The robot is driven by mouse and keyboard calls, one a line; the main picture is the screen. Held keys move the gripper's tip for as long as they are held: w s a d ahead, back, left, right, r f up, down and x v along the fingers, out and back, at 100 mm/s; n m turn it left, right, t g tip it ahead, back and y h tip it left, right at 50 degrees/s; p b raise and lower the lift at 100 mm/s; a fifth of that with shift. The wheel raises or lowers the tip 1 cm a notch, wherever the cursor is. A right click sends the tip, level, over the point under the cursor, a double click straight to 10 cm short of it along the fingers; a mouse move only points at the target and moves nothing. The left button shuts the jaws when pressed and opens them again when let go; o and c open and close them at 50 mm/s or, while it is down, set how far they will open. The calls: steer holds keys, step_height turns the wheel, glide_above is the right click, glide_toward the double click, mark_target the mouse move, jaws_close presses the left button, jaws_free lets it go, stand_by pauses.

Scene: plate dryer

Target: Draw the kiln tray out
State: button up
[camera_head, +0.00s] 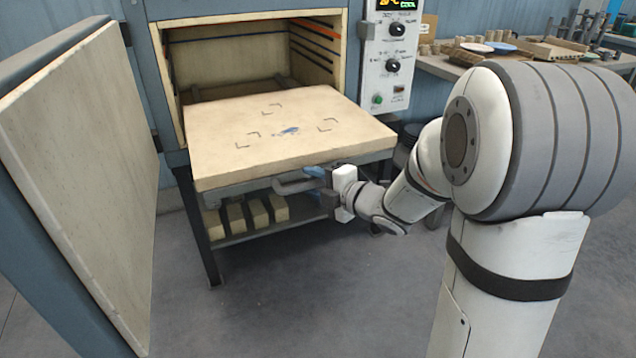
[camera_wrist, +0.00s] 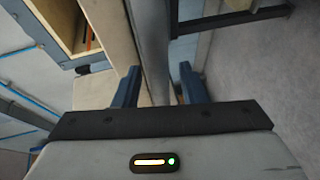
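The kiln tray (camera_head: 290,135) is a thick cream slab in a grey frame, standing well out of the kiln's open mouth (camera_head: 245,58) and level. A grey bar handle (camera_head: 292,187) is at its front edge. My gripper (camera_head: 318,180) is at the right part of this handle, close to the tray front. In the wrist view, the two dark blue fingers of my gripper (camera_wrist: 160,84) stand apart, with a grey bar between them and a visible gap at the right finger. The exact contact with the handle is hidden.
The kiln door (camera_head: 80,175) stands wide open at the left. A control panel (camera_head: 388,60) is right of the mouth. A lower shelf (camera_head: 265,232) holds several cream blocks. A bench (camera_head: 440,66) with dishes is at the back right. The floor in front is clear.

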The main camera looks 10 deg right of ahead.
steer(key=shift+s+d+r, duration=0.1)
steer(key=shift+s+d, duration=0.05)
steer(key=shift+d, duration=0.05)
steer(key=p+v, duration=0.1)
steer(key=v, duration=0.6)
steer(key=shift+p, duration=0.4)
steer(key=shift+s+d, duration=0.1)
steer(key=shift+s, duration=0.05)
